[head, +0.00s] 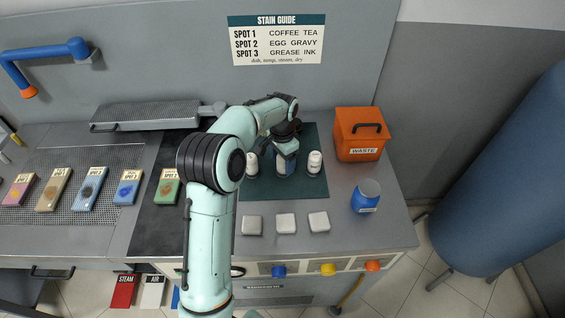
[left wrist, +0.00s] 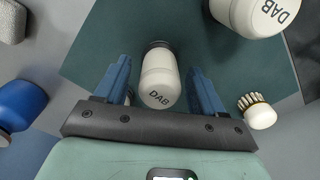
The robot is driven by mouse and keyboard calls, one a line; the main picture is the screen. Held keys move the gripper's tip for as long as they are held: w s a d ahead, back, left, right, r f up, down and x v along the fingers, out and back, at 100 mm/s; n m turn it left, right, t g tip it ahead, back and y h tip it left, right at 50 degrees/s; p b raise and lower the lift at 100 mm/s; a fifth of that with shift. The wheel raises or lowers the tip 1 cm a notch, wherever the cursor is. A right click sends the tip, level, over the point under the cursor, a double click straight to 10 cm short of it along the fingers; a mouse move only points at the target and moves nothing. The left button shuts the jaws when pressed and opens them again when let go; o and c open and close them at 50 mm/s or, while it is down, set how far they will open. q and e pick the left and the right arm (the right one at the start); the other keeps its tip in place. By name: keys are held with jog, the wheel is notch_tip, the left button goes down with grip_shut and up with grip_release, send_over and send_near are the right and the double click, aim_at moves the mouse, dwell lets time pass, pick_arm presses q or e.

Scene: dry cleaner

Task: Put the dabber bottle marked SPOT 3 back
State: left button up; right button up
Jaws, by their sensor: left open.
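White dabber bottles stand on the dark green mat (head: 300,190), one at left (head: 251,163) and one at right (head: 315,163). In the left wrist view a white bottle marked DAB (left wrist: 160,80) lies between the two blue fingers of my left gripper (left wrist: 158,82). The fingers are open, with a gap on each side. A second DAB bottle (left wrist: 258,14) is at the top right. No SPOT number is readable on any bottle. My right gripper is out of view.
An orange waste bin (head: 360,140) and a blue jar (head: 366,197) stand right of the mat. White pads (head: 286,223) lie in front of it. A small brush (left wrist: 260,112) is near the fingers. Colored spot blocks (head: 90,188) lie at left, below the stain guide (head: 277,40).

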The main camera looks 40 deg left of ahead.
pick_arm(q)
notch_tip(320, 180, up, 10)
jog(key=shift+w+f+p, duration=0.1)
jog(key=shift+p, duration=0.45)
jog(key=shift+r, duration=0.3)
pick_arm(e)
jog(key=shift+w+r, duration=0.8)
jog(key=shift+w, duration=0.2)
